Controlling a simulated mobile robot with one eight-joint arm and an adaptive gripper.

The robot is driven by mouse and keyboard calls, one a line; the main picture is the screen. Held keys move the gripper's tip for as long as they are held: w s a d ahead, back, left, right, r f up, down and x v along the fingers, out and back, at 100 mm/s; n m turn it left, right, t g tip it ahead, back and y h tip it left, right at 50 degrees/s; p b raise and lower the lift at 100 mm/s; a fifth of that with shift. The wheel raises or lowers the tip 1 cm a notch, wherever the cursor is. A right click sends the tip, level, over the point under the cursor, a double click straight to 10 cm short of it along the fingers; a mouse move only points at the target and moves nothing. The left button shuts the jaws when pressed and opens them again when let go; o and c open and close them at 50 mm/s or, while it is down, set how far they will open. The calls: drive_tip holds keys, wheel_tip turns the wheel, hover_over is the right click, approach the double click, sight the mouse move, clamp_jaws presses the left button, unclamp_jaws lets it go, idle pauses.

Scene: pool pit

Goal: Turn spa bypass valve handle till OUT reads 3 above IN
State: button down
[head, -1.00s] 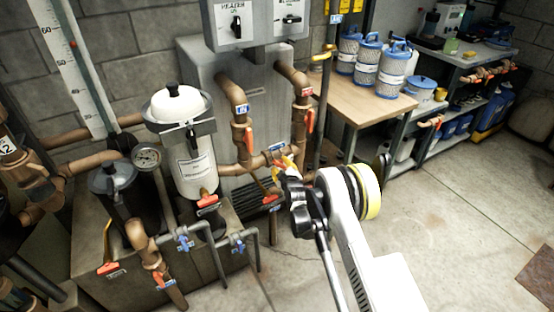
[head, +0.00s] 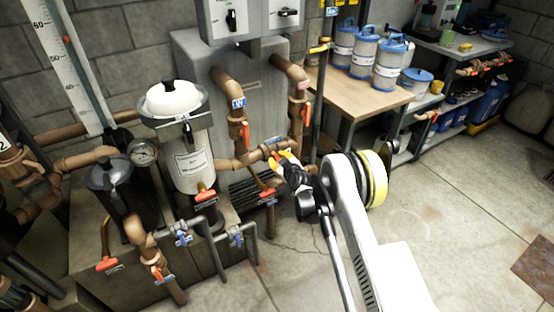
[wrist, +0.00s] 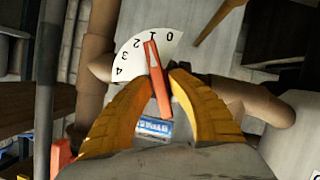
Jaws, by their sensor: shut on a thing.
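The spa bypass valve handle (wrist: 152,72) is a slim orange-red lever in the wrist view. Its tip lies over a white dial (wrist: 133,56) marked 0 to 4, close to the 1. My gripper (wrist: 161,80) has its yellow fingers closed on the lever from both sides. A blue label (wrist: 153,129) shows below the lever. In the head view my gripper (head: 282,158) is at the horizontal copper pipe (head: 255,154) before the heater, and it hides most of the handle. The OUT and IN readings cannot be made out.
A white-topped filter (head: 190,155) and a round gauge (head: 143,152) stand left of my gripper. Other red-handled valves (head: 205,195) are close by. A wooden workbench (head: 345,100) with blue-topped cartridges is behind at the right. Open floor (head: 460,210) lies to the right.

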idle(0.3)
drive_tip(key=c, duration=1.4)
unclamp_jaws()
drive_tip(key=shift+w+f, duration=0.1)
drive_tip(key=shift+c, duration=0.2)
drive_tip(key=v, duration=1.2)
drive_tip(key=shift+d, duration=0.15)
